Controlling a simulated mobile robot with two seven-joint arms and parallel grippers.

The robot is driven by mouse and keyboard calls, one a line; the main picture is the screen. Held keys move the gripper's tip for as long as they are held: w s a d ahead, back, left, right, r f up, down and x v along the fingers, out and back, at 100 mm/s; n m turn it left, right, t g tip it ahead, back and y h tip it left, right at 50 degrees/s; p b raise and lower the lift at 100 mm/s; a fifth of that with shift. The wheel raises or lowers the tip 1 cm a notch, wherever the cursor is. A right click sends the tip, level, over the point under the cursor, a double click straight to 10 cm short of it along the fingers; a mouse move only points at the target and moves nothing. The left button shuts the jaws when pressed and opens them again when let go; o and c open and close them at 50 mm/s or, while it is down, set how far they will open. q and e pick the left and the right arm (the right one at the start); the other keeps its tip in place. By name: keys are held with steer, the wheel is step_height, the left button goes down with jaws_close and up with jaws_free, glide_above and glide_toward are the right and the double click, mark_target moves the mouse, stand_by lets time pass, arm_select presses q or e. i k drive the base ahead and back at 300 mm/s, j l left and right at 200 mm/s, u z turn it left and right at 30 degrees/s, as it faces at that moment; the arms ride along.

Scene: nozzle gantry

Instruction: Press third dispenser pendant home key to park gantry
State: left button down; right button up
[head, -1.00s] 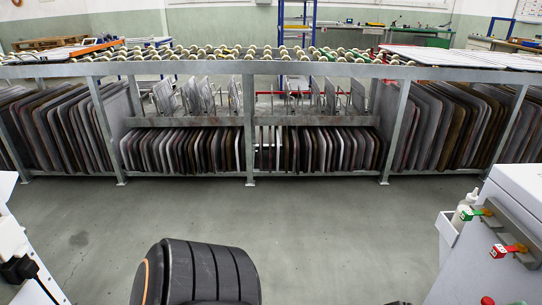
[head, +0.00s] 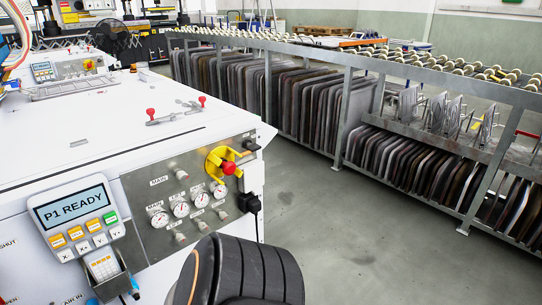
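A grey pendant (head: 80,215) is mounted on the front of the near white machine at the left. Its screen reads "P1 READY". Below the screen are orange keys, a green key (head: 110,217) and small white keys; the marks on the green key are too small to read. A second, smaller pendant (head: 43,72) with a lit screen shows on another white machine farther back; its text is unreadable. I cannot see a third pendant. Neither of my grippers is in view.
The near machine's front panel (head: 150,200) carries gauges, valves and a red-and-yellow knob (head: 227,167). A grey metal rack (head: 345,115) with rollers on top and upright boards below runs along the right. Grey floor (head: 350,225) is clear between machine and rack.

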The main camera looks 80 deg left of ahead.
mark_target(111, 218)
steer(key=u, duration=3.85)
